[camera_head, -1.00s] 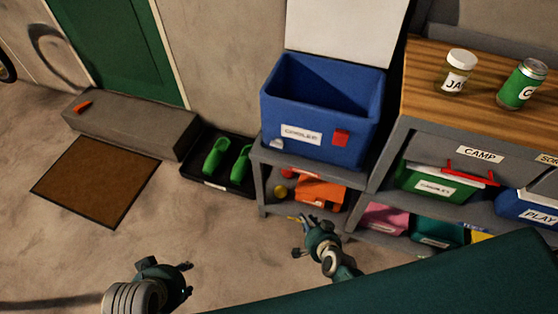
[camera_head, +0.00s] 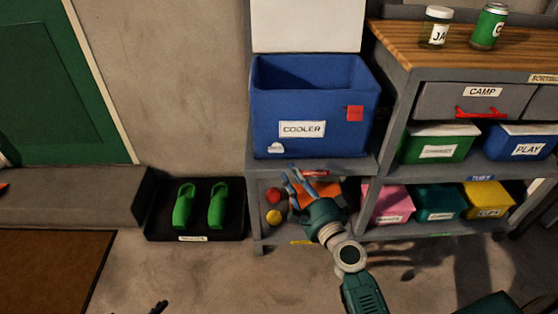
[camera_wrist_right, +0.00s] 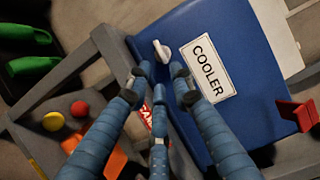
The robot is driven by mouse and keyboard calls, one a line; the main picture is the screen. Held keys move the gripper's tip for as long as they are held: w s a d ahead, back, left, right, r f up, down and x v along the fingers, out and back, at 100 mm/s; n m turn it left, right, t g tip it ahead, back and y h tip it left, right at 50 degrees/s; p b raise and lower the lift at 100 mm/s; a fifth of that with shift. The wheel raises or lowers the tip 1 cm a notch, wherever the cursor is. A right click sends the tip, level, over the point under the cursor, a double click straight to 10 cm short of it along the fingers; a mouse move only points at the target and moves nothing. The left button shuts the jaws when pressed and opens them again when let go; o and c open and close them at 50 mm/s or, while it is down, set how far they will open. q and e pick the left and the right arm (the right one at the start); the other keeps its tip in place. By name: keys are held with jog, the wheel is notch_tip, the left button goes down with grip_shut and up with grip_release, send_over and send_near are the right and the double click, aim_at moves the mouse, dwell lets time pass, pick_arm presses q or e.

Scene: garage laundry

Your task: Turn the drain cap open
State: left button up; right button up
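The blue cooler (camera_head: 316,108) stands with its lid up on a grey shelf. The drain cap (camera_head: 276,148), a small white knob, is at the lower left of its front. It also shows in the right wrist view (camera_wrist_right: 161,52), just beyond my fingertips. My right gripper (camera_head: 300,182) is below and a little right of the cap in the head view. In the wrist view its fingers (camera_wrist_right: 159,80) are spread and empty, pointing at the cap; I see no clear contact. Only a dark tip of my left gripper (camera_head: 155,307) shows at the bottom edge.
The shelf edge (camera_head: 340,171) runs under the cooler, close to my right fingers. Below are a red ball (camera_head: 273,195), a yellow ball (camera_head: 273,217) and an orange bin (camera_head: 312,193). Green clogs (camera_head: 217,205) lie on a black tray at left. The floor in front is clear.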

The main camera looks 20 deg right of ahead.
aim_at(276, 149)
jog(key=w, duration=0.5)
jog(key=w+a, duration=0.1)
jog(key=w, duration=0.2)
jog(key=shift+w+r, duration=0.1)
jog(key=shift+w, duration=0.15)
grip_shut()
